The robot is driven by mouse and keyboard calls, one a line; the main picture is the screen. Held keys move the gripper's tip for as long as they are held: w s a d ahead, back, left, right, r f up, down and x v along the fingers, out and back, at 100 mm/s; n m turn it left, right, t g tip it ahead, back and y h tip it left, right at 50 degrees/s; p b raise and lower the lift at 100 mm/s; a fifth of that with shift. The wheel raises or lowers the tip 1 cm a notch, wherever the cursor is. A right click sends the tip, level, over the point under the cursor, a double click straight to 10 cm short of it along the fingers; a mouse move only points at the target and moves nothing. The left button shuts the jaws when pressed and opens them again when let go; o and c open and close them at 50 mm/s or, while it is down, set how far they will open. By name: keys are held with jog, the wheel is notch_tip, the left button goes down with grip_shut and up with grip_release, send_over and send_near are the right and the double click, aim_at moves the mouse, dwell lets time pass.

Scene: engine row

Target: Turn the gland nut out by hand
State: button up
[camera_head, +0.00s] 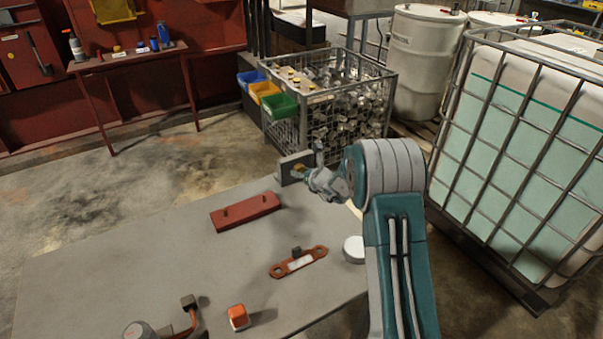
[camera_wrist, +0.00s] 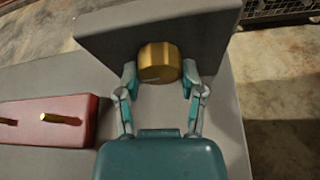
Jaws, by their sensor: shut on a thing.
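The brass gland nut (camera_wrist: 159,62) sits against the face of an upright grey plate (camera_wrist: 205,28) at the far end of the table. In the wrist view my gripper (camera_wrist: 160,75) has one finger on each side of the nut, shut on it. In the head view my gripper (camera_head: 308,175) reaches the grey plate (camera_head: 290,166) from the right, and only a little of the brass shows there. The back of the nut and any thread are hidden.
A red block with brass pins (camera_head: 245,212) lies left of the plate. An orange-brown link bar (camera_head: 298,262), a white disc (camera_head: 354,249) and an orange block (camera_head: 238,317) lie nearer. The grey table (camera_head: 130,265) is clear at left. A caged tank (camera_head: 520,150) stands right.

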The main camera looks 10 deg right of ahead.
jog(key=n+t+h, duration=0.1)
jog(key=n+h, duration=0.1)
jog(key=n, duration=0.2)
jog(key=shift+h, duration=0.3)
dwell(0.5)
jog(key=shift+a, duration=0.1)
jog(key=o, duration=1.1)
jog(key=shift+w, duration=0.1)
jog(key=shift+o, duration=0.2)
jog(key=v, duration=1.2)
jog(key=shift+a+f, duration=0.1)
